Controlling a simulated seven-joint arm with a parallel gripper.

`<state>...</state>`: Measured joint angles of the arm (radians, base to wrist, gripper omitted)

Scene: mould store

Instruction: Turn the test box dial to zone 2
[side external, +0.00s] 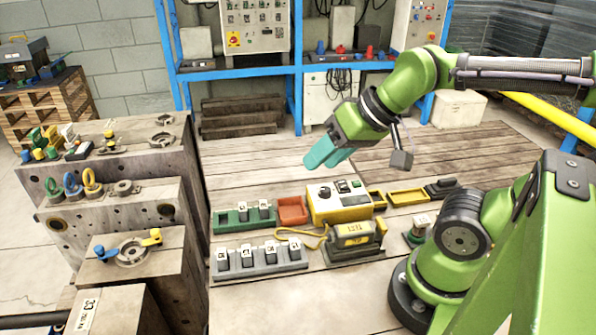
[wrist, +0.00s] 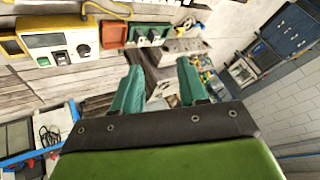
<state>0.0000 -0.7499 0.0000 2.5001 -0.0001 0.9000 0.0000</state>
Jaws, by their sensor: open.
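The test box (side external: 340,211) is yellow with a pale top panel and stands on the wooden bench. A dark round knob (side external: 325,191), which looks like the dial, is on its panel beside a dark switch. The knob's setting is too small to read.
An orange tray (side external: 292,211) and a green rack (side external: 243,218) are left of the box. In front are a grey rack (side external: 262,260) of blocks and a yellow-dark device (side external: 355,241). Yellow trays (side external: 407,197) lie to the right. The planks behind the box are clear.

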